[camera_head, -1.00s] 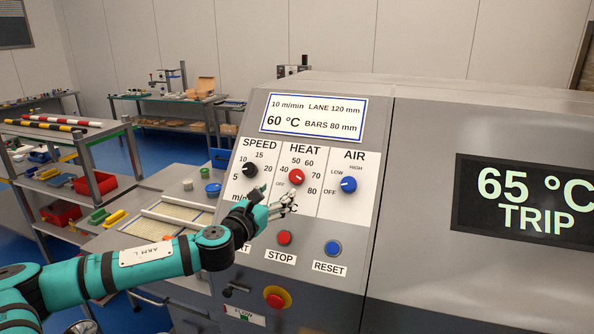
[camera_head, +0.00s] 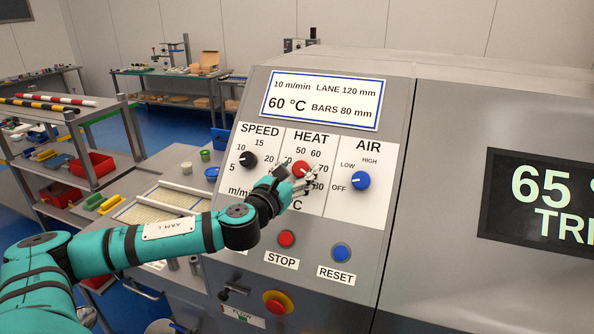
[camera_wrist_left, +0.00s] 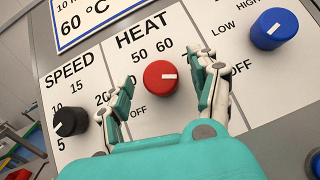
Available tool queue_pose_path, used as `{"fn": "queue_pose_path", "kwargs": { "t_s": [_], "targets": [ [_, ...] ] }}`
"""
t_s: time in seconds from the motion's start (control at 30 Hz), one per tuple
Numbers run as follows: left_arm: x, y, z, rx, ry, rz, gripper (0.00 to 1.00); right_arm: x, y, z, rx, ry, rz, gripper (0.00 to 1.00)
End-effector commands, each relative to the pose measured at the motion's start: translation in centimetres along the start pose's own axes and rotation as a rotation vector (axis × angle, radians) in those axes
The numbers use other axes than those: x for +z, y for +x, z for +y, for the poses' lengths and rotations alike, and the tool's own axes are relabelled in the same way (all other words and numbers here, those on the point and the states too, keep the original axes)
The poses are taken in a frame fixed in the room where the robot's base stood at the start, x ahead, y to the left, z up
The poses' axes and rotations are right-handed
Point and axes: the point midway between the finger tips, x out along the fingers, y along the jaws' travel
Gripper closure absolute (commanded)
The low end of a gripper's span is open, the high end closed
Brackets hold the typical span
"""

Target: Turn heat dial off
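The red heat dial (camera_head: 301,168) sits in the middle of the white dial panel, under the word HEAT. In the left wrist view the heat dial (camera_wrist_left: 159,78) shows a white mark pointing right, away from the OFF label at its lower left. My left gripper (camera_head: 298,172) is at the dial, partly covering its lower side and scale. In the left wrist view my left gripper (camera_wrist_left: 164,70) is open, one finger on each side of the dial, with gaps to both sides. My right gripper is not in view.
The black speed dial (camera_head: 248,160) is to the left and the blue air dial (camera_head: 361,180) to the right. Below are the red STOP button (camera_head: 286,239), the blue RESET button (camera_head: 341,252) and a red knob on yellow (camera_head: 276,302). A display (camera_head: 545,200) reads 65 °C TRIP.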

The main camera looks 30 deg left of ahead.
Motion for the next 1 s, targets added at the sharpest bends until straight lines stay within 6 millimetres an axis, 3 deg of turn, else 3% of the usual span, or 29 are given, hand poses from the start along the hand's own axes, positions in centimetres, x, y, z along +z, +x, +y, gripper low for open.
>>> {"fn": "queue_pose_path", "kwargs": {
  "t_s": [0.07,0.4,0.73,1.0],
  "targets": [
    [0.0,0.01,0.0,0.0,0.0,0.0,0.48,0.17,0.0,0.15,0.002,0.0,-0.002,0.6],
    [-0.04,0.02,0.03,0.0,0.0,0.001,0.93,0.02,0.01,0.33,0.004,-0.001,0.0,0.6],
    [-0.03,0.02,-0.1,0.031,-0.035,0.001,0.93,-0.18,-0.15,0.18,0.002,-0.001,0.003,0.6],
    [0.06,0.06,-0.41,0.146,-0.166,0.002,0.93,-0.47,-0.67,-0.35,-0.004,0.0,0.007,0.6]
  ]
}}
